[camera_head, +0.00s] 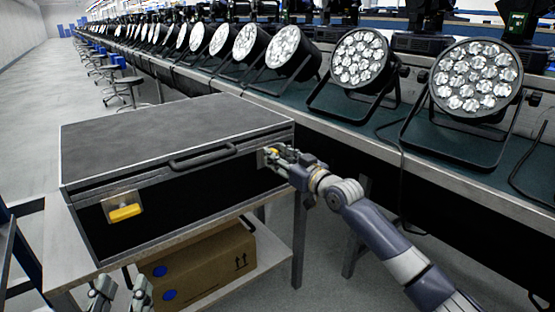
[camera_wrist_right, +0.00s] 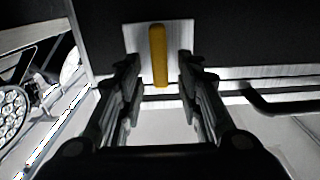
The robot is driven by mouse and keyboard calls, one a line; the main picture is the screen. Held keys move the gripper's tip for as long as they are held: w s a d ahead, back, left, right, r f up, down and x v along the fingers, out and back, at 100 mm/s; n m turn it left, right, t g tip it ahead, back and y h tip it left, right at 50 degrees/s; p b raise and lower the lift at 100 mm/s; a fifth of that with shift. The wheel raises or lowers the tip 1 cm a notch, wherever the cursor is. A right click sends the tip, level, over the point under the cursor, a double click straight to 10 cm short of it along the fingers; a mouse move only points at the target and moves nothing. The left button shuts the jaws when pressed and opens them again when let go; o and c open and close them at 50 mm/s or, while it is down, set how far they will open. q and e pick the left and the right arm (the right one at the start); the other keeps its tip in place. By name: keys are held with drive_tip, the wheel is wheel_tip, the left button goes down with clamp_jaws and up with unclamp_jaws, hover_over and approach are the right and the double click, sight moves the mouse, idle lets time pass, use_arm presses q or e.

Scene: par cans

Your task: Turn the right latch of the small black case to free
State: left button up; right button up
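The small black case (camera_head: 180,195) lies shut on a table, its handle (camera_head: 202,157) at the middle of the front edge. Its left latch (camera_head: 122,210) has a yellow tab lying along the edge. The right latch is mostly hidden by my right gripper (camera_head: 275,155) in the head view. In the right wrist view its yellow tab (camera_wrist_right: 158,55) stands upright on a pale plate, across the line of the seam. My right gripper (camera_wrist_right: 158,80) is open, one finger on each side of the tab, with visible gaps. My left gripper (camera_head: 122,290) is open and empty, low in front of the case.
A cardboard box (camera_head: 205,268) stands on the shelf below the case. A long bench (camera_head: 390,125) with a row of par cans (camera_head: 360,58) runs behind and to the right. Stools (camera_head: 125,88) stand at the back left.

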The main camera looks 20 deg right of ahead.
use_arm(q)
drive_tip(key=shift+s+r, duration=0.1)
drive_tip(key=shift+r, duration=0.3)
use_arm(e)
drive_tip(key=shift+w+a, duration=0.15)
drive_tip(key=shift+w, duration=0.1)
clamp_jaws()
use_arm(q)
drive_tip(key=shift+f, duration=0.1)
